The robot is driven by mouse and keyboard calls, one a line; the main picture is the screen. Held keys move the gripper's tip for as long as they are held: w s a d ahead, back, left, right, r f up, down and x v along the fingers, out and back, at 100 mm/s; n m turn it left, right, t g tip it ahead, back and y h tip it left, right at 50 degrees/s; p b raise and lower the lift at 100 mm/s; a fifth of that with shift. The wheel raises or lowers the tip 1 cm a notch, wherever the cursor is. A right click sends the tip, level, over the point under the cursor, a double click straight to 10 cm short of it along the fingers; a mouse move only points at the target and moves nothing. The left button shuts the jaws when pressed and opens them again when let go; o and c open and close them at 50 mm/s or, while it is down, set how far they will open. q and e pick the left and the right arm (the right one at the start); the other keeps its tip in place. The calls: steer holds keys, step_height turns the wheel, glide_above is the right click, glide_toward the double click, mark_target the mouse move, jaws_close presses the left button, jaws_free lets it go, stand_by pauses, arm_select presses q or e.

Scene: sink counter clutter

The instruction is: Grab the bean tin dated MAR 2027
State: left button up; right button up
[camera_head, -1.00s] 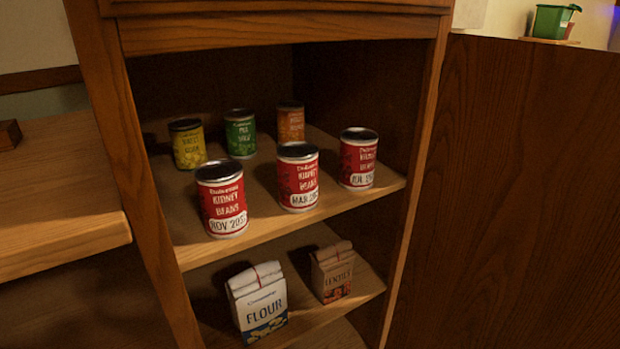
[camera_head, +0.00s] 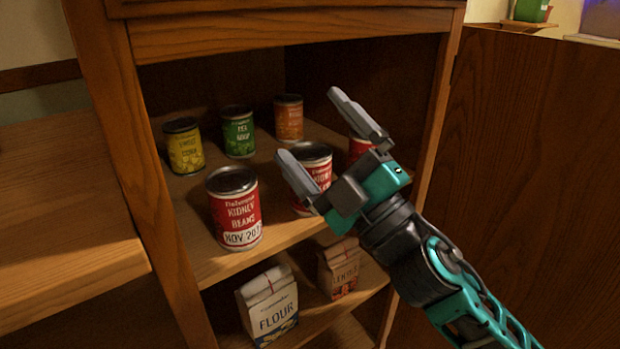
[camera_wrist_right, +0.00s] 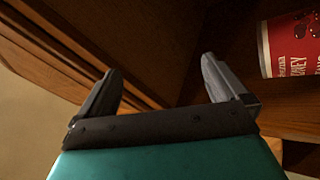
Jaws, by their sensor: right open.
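The middle red kidney bean tin (camera_head: 316,156) stands upright on the upper shelf; its date label read MAR 202-something a second ago and is now hidden behind my right gripper. My right gripper (camera_head: 308,125) is open and empty, in front of the middle and right tins in the head view. The left red tin (camera_head: 234,212) reads NOV 20-something. The right red tin (camera_head: 358,148) is mostly hidden by the gripper. In the right wrist view the open fingers (camera_wrist_right: 160,68) hold nothing, and a red kidney bean tin (camera_wrist_right: 291,45) shows at the right edge; I cannot tell which.
A yellow tin (camera_head: 184,148), a green tin (camera_head: 239,134) and an orange tin (camera_head: 289,120) stand at the back of the shelf. A flour bag (camera_head: 268,308) and a lentils bag (camera_head: 340,270) stand on the shelf below. The cabinet's wooden side posts flank the opening.

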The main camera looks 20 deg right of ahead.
mark_target(326, 171)
steer(key=s+a+r+n+g+y, duration=0.1)
steer(key=s+a+n+g+y, duration=0.15)
steer(key=n+g+y, duration=0.4)
steer(key=s+a+r+n+g+y, duration=0.1)
steer(key=a+n+g+y, duration=0.25)
steer(key=n, duration=0.55)
step_height(326, 171, down, 6)
steer(key=a+f+n+g+h, duration=0.1)
steer(key=a+n+g+h, duration=0.1)
steer(key=n+g+h, duration=0.55)
steer(key=w+d+f+t+h, duration=0.1)
steer(key=w+d+f+h, duration=0.15)
steer(key=d+h, duration=0.4)
steer(key=w+d+f+h, duration=0.2)
steer(key=w+d+h, duration=0.15)
steer(key=d, duration=0.65)
steer(key=shift+n+h, duration=0.25)
steer(key=shift+n, duration=0.05)
steer(key=w+a, duration=0.1)
steer(key=w, duration=0.1)
steer(key=w+a, duration=0.3)
steer(key=shift+w+r, duration=0.15)
steer(key=shift+w, duration=0.15)
steer(key=w, duration=0.1)
steer(key=w+a, duration=0.1)
steer(key=w+a+f+b, duration=0.1)
steer(key=w, duration=0.1)
steer(key=shift+w+a+f, duration=0.1)
steer(key=shift+a, duration=0.15)
